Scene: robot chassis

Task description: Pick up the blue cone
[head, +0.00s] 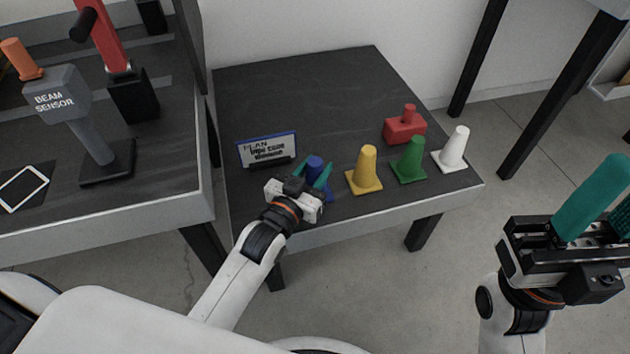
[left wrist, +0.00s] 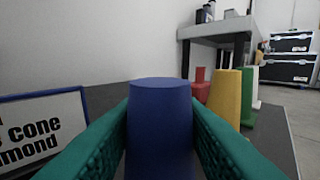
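The blue cone (head: 315,164) stands upright near the front edge of the dark table (head: 300,95). It also fills the middle of the left wrist view (left wrist: 160,125). My left gripper (head: 315,173) is at the cone, with one teal finger on each side of it. The fingers look apart around the cone; whether they touch it is hard to tell. The cone's base is partly hidden by the gripper. My right gripper (head: 602,205) is off to the right, away from the table, with its fingers apart and empty.
A sign (head: 267,149) stands just left of the blue cone. To its right stand a yellow cone (head: 365,170), a green cone (head: 411,160), a white cone (head: 454,150) and a red block with a knob (head: 405,127). The table's back is clear.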

